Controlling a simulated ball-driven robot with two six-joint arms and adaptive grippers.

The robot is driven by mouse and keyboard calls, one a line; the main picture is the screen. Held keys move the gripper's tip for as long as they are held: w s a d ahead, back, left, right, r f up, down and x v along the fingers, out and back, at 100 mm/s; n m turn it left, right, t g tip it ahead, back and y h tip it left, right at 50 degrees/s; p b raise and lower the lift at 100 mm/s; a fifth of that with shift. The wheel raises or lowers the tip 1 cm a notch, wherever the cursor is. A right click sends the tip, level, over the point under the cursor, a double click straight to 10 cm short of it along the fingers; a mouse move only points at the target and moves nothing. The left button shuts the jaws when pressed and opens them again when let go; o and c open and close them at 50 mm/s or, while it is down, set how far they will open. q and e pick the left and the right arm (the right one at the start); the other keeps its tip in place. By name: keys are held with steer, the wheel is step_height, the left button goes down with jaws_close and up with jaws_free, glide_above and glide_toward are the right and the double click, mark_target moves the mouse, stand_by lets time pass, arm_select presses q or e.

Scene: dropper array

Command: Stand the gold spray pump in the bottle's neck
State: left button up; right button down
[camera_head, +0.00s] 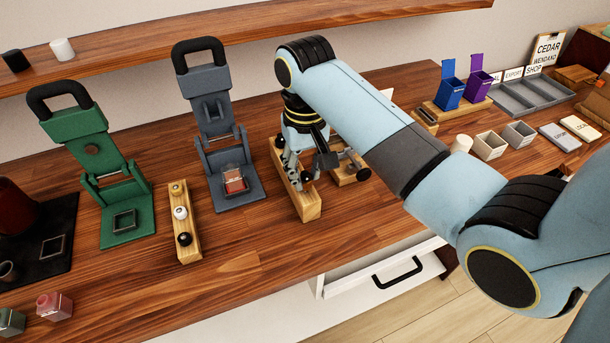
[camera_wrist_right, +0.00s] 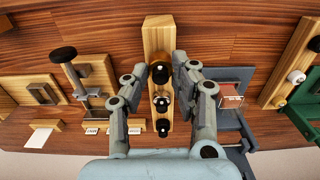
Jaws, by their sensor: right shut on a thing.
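Whether the pump still sits in the rack is unclear. In the head view my right gripper (camera_head: 300,175) is over the rack (camera_head: 310,212) and hides most of its contents. The bottle (camera_head: 235,183), square clear glass with red contents, stands in the base of the grey press (camera_head: 212,120); it also shows in the wrist view (camera_wrist_right: 230,97). My left gripper is out of view.
Left of the grey press stand a rack of caps (camera_head: 181,245) and a green press (camera_head: 85,140). A clamp-like tool with a black knob (camera_wrist_right: 63,54) stands close beside the gripper.

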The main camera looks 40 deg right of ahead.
mark_target(306, 174)
steer(key=shift+r, duration=2.6)
